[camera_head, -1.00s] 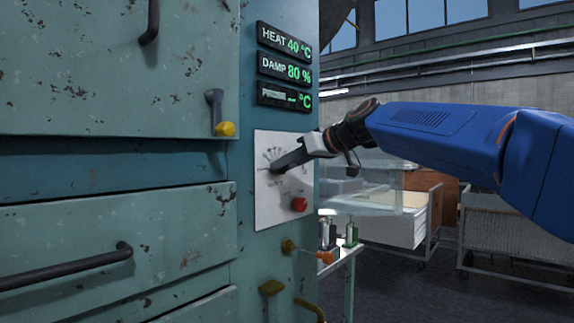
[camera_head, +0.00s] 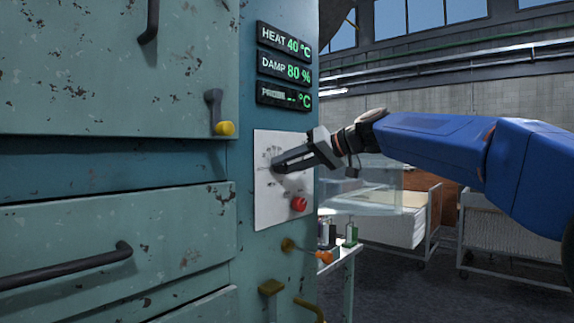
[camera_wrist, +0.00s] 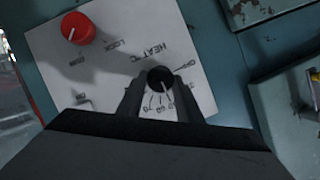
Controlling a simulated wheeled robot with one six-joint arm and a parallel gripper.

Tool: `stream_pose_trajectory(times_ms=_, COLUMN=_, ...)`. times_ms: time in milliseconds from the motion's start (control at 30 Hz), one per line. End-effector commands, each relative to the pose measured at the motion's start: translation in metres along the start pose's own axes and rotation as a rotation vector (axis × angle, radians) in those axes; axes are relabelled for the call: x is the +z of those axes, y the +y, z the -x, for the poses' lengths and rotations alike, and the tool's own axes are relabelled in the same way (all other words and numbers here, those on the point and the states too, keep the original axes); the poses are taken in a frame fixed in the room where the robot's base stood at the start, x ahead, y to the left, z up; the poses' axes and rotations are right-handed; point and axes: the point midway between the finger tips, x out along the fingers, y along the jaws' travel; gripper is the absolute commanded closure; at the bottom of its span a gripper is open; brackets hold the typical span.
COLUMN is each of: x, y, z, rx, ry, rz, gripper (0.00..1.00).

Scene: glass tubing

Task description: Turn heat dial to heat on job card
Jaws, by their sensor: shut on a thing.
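The heat dial (camera_wrist: 160,80) is a black knob with a white pointer line on a white panel marked "HEAT °C". In the wrist view the panel (camera_wrist: 120,50) appears upside down, with numbers around the knob partly hidden by my gripper. My gripper (camera_wrist: 159,88) is shut on the heat dial, one finger on each side of the knob. In the head view my gripper (camera_head: 278,166) reaches the panel from the right and hides the dial. The heat display (camera_head: 286,40) reads 40 °C. No job card can be made out.
A red knob (camera_head: 299,204) sits below the dial on the same panel. Damp (camera_head: 285,68) and probe (camera_head: 284,95) displays are above. A yellow-tipped handle (camera_head: 224,128) and drawer handles stick out at left. A small table with bottles (camera_head: 349,234) and trolleys stand behind at right.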

Motion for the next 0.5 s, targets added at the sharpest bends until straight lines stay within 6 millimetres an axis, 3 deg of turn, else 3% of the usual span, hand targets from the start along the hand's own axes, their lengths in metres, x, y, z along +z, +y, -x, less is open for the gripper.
stream_pose_trajectory(times_ms=500, x=0.0006, y=0.0044, z=-0.0003, rx=-0.129, ry=0.000, rz=-0.315, gripper=0.90)
